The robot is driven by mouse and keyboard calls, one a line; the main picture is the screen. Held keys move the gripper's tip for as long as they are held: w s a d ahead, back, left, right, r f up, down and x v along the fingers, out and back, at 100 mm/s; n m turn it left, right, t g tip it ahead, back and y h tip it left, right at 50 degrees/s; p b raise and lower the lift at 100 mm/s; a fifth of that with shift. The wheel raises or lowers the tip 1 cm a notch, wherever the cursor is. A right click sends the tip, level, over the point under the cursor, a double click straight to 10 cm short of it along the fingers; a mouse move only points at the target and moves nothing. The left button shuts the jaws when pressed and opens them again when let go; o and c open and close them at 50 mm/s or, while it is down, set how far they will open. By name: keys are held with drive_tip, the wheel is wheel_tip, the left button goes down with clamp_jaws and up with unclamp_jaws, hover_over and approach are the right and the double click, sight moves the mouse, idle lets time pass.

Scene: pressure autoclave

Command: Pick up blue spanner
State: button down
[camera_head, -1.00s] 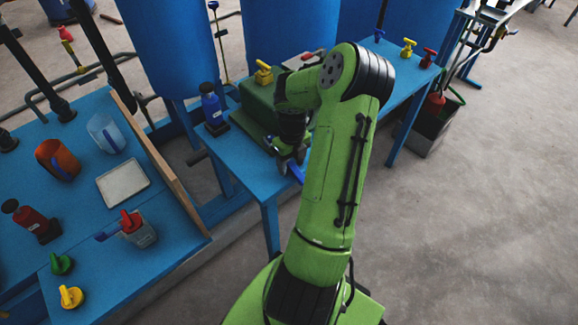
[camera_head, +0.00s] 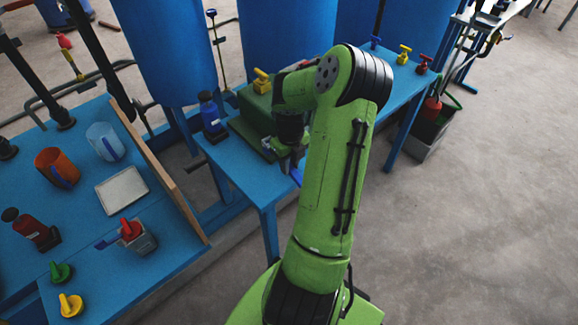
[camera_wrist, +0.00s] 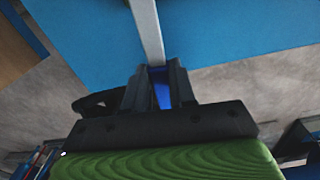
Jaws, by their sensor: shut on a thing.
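The blue spanner (camera_head: 296,176) shows as a short blue piece beside my gripper (camera_head: 288,165) in the head view, close to the near edge of the blue bench. In the wrist view the spanner (camera_wrist: 161,90) lies between the two dark fingers of my gripper (camera_wrist: 160,78), which are shut on it.
The blue bench (camera_head: 238,175) holds a blue bottle (camera_head: 211,115) and a green block (camera_head: 258,105) with a yellow valve handle (camera_head: 262,80). Another blue table (camera_head: 85,190) stands at left with a wooden edge board (camera_head: 160,170). Open concrete floor lies at right.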

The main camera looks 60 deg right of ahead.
wheel_tip(320, 180, up, 16)
drive_tip(key=p, duration=0.4)
drive_tip(key=shift+f+p, duration=0.15)
drive_tip(key=shift+p, duration=0.2)
